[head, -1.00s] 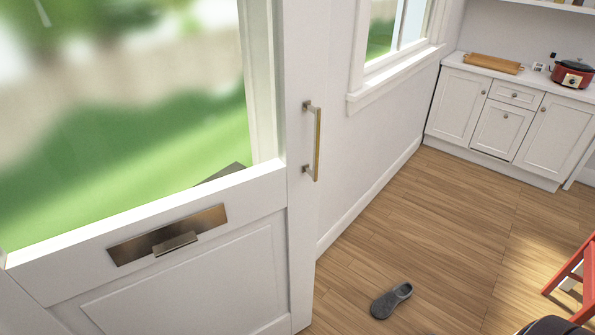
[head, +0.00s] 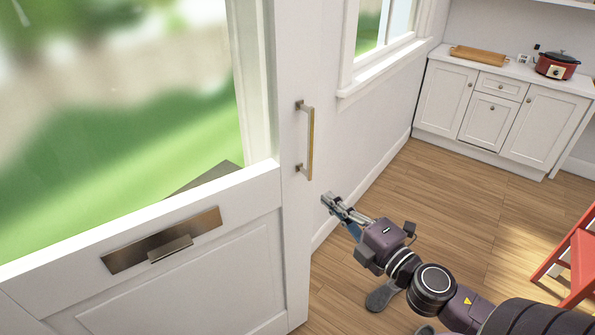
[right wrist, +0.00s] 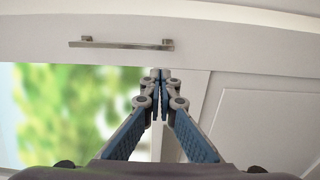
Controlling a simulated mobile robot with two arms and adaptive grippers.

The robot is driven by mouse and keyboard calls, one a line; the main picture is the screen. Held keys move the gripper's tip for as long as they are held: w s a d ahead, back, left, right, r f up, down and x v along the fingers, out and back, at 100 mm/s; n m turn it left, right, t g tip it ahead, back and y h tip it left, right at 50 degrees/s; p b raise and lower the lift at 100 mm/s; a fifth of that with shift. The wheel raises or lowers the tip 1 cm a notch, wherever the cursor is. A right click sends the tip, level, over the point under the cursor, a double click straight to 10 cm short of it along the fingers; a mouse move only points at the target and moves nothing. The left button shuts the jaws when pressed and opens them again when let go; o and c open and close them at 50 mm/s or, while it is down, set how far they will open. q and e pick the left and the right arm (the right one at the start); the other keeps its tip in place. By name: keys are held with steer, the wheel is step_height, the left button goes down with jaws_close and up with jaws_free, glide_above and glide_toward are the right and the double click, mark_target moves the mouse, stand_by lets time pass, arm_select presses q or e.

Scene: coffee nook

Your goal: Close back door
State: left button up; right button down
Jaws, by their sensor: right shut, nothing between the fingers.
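The white back door (head: 190,270) fills the left of the head view, with a large glass pane, a brass mail slot and a vertical brass handle (head: 310,140) near its right edge. The door stands ajar at an angle to the wall. My right gripper (head: 328,198) is shut and empty, just right of the door's edge and below the handle. In the right wrist view the shut fingertips (right wrist: 159,75) point at the door, and the handle (right wrist: 120,43) lies above them, apart from them. My left gripper is not in view.
A grey slipper (head: 382,296) lies on the wooden floor, partly behind my right arm. A red chair (head: 575,260) stands at the right. White cabinets (head: 490,115) with a red cooker (head: 557,66) are at the back. A window sill (head: 385,68) juts from the wall.

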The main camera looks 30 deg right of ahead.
steer(key=p, duration=0.3)
glide_toward(292, 166)
steer(key=w, duration=0.5)
steer(key=shift+a+r, duration=0.2)
steer(key=shift+a, duration=0.1)
steer(key=shift+w+a+f+p, duration=0.15)
steer(key=shift+w+p, duration=0.25)
steer(key=shift+w, duration=0.65)
